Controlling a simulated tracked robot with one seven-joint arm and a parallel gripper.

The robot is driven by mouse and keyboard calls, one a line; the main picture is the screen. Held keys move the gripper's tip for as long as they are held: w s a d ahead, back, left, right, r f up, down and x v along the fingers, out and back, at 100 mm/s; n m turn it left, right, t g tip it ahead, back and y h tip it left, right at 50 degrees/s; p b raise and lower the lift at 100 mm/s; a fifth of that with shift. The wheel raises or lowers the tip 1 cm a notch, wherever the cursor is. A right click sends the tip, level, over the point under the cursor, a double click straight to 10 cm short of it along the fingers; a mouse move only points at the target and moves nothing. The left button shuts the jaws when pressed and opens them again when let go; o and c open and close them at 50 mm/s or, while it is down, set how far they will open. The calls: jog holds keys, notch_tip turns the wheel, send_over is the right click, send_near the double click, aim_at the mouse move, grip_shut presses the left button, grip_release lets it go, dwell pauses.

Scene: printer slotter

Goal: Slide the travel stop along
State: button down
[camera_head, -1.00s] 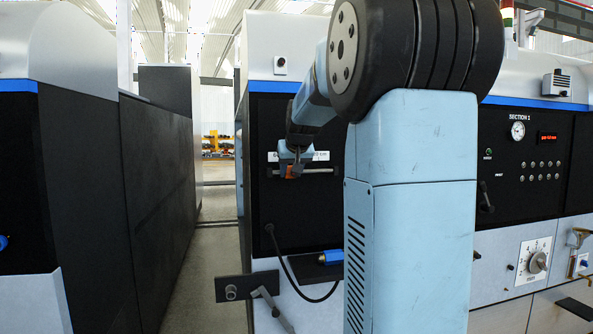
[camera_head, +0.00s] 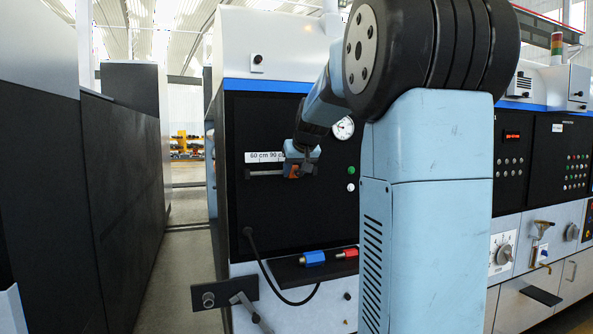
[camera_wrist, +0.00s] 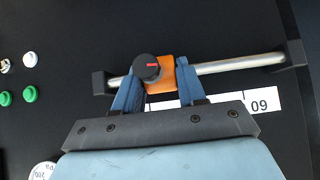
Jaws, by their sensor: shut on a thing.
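The travel stop is an orange block (camera_wrist: 161,74) with a black knob (camera_wrist: 146,68) carrying a red mark. It sits on a metal rod (camera_wrist: 230,65) held between two black end brackets. In the wrist view it is close to the left bracket (camera_wrist: 100,84), with most of the bare rod to its right. My gripper (camera_wrist: 156,88) is shut on the stop, one blue finger on each side.
A gauge (camera_head: 343,128), green and white buttons (camera_head: 351,178) and a shelf with blue (camera_head: 313,258) and red cylinders are nearby. A dark bracket (camera_head: 222,294) juts out low. An aisle lies left.

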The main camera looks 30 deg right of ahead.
jog(key=c, duration=1.1)
grip_release()
jog(key=shift+w, duration=0.1)
jog(key=shift+o, duration=1)
jog(key=shift+w, duration=0.15)
jog(key=shift+o, duration=0.9)
jog(key=v, duration=1.3)
jog(key=shift+s+r, duration=0.3)
jog(key=shift+a, duration=0.1)
jog(key=shift+c, duration=0.2)
